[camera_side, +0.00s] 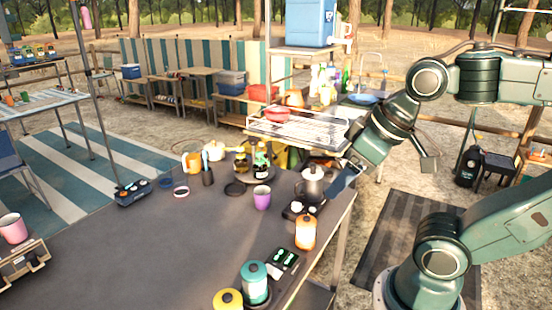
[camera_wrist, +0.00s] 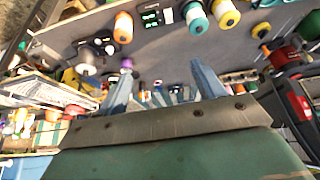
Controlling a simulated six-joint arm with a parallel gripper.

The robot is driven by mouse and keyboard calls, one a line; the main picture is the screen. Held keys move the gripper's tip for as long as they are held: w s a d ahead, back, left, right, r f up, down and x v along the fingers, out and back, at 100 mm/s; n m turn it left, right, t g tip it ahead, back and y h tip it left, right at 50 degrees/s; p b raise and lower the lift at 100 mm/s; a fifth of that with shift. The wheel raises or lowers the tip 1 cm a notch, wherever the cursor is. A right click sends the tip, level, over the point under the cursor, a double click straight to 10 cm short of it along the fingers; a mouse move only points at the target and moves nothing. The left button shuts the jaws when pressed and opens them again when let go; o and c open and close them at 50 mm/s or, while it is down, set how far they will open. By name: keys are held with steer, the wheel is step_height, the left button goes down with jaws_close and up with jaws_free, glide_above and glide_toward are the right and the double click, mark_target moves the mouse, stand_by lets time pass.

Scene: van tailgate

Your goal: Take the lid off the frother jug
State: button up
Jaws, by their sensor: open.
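The frother jug (camera_side: 312,188) is a silver pot standing upright on the dark table near its right edge. In the wrist view a silver rounded shape that looks like the jug (camera_wrist: 86,68) is at the upper left, outside my fingers. My gripper (camera_side: 340,188) is just right of the jug in the side view, pointing down and left. Its two blue fingers (camera_wrist: 163,86) are spread apart with nothing held between them. I cannot tell whether a finger touches the jug.
A black device (camera_side: 297,209) lies in front of the jug. A purple cup (camera_side: 262,197) stands to its left, and an orange canister (camera_side: 305,232) stands nearer the camera. Bottles (camera_side: 261,163) on a round tray stand behind left. The table's left middle is clear.

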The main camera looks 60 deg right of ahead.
steer(key=w+d+r+m+g, duration=0.1)
steer(key=w+d+r+m, duration=0.2)
steer(key=w+d+m, duration=0.3)
steer(key=m+g, duration=0.5)
steer(key=m, duration=0.8)
glide_above(313, 171)
step_height(313, 171, down, 7)
steer(key=shift+d+m, duration=0.3)
steer(key=shift+d, duration=0.25)
steer(key=shift+f, duration=0.1)
steer(key=shift+f, duration=4.25)
steer(key=shift+f, duration=0.15)
steer(key=shift+w+f, duration=0.15)
steer(key=shift+f, duration=2.3)
